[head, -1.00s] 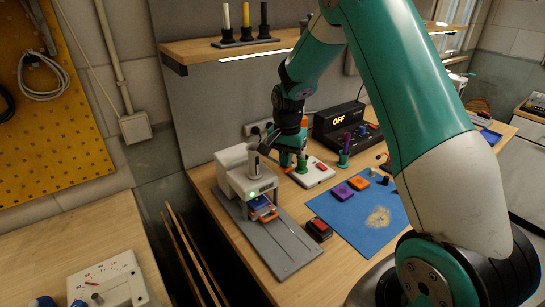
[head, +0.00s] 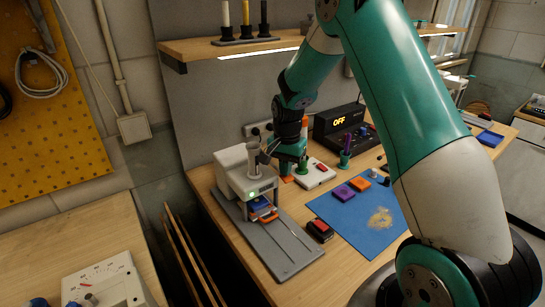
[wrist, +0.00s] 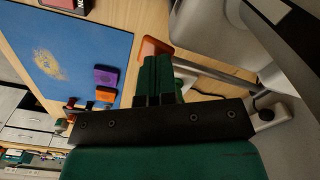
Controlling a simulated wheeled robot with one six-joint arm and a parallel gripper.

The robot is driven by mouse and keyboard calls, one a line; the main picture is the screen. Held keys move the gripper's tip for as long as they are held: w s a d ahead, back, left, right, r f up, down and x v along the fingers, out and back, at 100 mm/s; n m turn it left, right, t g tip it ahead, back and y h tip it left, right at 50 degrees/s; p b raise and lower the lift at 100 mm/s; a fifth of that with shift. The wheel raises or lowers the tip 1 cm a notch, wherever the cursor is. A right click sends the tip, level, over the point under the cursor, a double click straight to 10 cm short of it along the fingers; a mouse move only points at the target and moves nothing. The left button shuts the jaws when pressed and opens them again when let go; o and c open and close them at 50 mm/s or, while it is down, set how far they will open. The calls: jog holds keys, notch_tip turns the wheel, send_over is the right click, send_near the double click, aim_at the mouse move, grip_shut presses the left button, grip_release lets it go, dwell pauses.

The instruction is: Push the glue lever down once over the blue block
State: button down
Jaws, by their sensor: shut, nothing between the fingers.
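The glue press (head: 240,175) is a pale grey machine with a green light, standing on a grey base plate at the left end of the bench. The blue block (head: 260,202) lies under its head, with orange around it. My gripper (head: 291,158) is shut and empty, just right of the press. In the wrist view its fingers (wrist: 158,68) reach an orange handle (wrist: 153,46) beside a metal rod, which looks like the glue lever. The orange also shows below my gripper in the head view (head: 287,178). Whether fingertips and handle touch is unclear.
A blue mat (head: 355,215) holds a purple block (head: 343,191) and an orange block (head: 360,184). A white box with a red button (head: 320,170) stands close right of my gripper. A red-and-black block (head: 320,229) lies before the mat.

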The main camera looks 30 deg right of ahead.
jog(key=shift+f, duration=0.35)
jog(key=shift+r, duration=0.1)
notch_tip(320, 180, up, 10)
jog(key=p, duration=0.7)
jog(key=shift+p, duration=0.35)
jog(key=shift+r, duration=0.1)
dwell(0.4)
